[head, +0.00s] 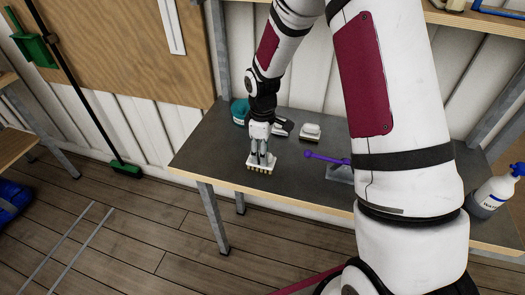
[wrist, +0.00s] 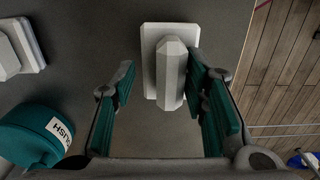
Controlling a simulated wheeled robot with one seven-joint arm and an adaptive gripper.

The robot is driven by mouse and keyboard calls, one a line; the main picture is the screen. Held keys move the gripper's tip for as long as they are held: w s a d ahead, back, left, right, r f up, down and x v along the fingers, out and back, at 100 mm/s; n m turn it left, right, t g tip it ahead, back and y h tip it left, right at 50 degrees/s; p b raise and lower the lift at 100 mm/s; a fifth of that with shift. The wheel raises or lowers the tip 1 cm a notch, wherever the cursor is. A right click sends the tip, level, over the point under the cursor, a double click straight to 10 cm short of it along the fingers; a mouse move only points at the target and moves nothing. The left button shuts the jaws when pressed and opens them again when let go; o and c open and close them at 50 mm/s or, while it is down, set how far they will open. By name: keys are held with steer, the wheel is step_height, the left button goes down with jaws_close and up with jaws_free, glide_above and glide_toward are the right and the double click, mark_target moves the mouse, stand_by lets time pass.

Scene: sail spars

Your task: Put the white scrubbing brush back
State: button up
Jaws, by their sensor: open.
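The white scrubbing brush (head: 260,168), with a flat white block and pale bristles, rests on the dark grey tabletop close to its front edge. In the wrist view the brush (wrist: 171,70) shows from above, with a raised faceted handle along its block. My gripper (head: 262,156) is right above it and open. In the wrist view the fingers of my gripper (wrist: 164,100) stand apart on either side of the handle's near end. The right finger is much closer to the handle than the left, and I cannot tell whether it touches.
A teal polish tin (wrist: 38,138) stands to the left, also in the head view (head: 239,112). Another white block-like object (head: 311,132) sits farther back. A purple-handled tool (head: 325,157) lies to the right. A spray bottle (head: 494,192) stands at far right.

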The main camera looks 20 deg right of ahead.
steer(key=s+r+m+t, duration=0.1)
steer(key=s+r, duration=0.1)
steer(key=r, duration=0.8)
steer(key=s+r+m, duration=0.1)
steer(key=s+r, duration=0.2)
steer(key=r, duration=0.7)
steer(key=s+r+m+t, duration=0.2)
steer(key=s+r+m, duration=0.2)
steer(key=s, duration=0.6)
steer(key=s+r+m+t, duration=0.2)
steer(key=s+r+m, duration=0.2)
steer(key=s, duration=0.7)
steer(key=shift+r+m, duration=0.4)
steer(key=shift+r, duration=0.35)
steer(key=shift+s+d, duration=0.1)
steer(key=shift+d, duration=0.05)
